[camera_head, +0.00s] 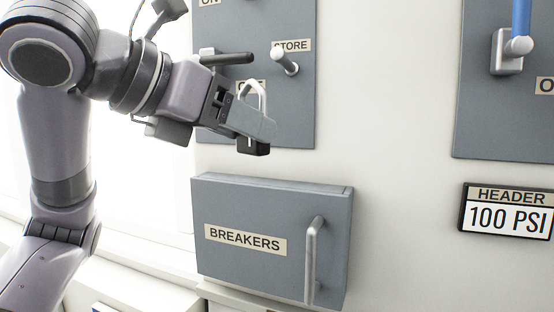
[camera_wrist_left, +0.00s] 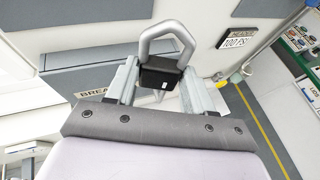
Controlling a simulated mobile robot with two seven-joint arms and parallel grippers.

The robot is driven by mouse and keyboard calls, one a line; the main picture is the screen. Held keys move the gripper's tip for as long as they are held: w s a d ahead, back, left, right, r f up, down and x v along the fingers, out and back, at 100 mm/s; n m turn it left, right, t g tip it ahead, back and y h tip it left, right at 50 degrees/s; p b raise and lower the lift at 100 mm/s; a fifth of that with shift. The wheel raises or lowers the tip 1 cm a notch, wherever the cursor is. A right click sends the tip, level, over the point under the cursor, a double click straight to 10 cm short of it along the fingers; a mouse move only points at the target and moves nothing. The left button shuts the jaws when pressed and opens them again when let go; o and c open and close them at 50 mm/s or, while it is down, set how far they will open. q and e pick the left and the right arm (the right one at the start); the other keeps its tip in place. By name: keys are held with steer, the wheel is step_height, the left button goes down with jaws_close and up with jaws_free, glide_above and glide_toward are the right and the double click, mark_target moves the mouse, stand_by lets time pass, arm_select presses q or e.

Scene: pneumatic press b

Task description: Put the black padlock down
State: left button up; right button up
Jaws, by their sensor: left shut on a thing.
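The black padlock (camera_head: 254,146) with a silver shackle is held by my left gripper (camera_head: 252,124) in front of the grey upper panel, above the breaker box. The fingers cover part of its body in the head view. In the left wrist view the padlock (camera_wrist_left: 160,75) sits between the two fingers (camera_wrist_left: 158,84), its shackle pointing up in the picture. The shackle looks free of the store peg (camera_head: 285,60), which is to its right and a little higher. My right gripper is in neither view.
A grey box labelled BREAKERS (camera_head: 270,235) with a vertical handle (camera_head: 312,260) is below the gripper. A black lever (camera_head: 228,58) sticks out just above it. At the right are another panel with a blue handle (camera_head: 521,18) and a HEADER display (camera_head: 508,210) reading 100 PSI.

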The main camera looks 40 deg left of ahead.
arm_select(q)
steer(key=w+a+p, duration=0.1)
steer(key=w+a, duration=0.1)
steer(key=w, duration=0.8)
steer(key=f, duration=0.2)
steer(key=w+f, duration=0.1)
steer(key=f, duration=0.4)
steer(key=shift+w+a, duration=0.15)
steer(key=shift+a, duration=0.2)
steer(key=shift+f, duration=0.2)
steer(key=o, duration=1.3)
steer(key=shift+r, duration=0.15)
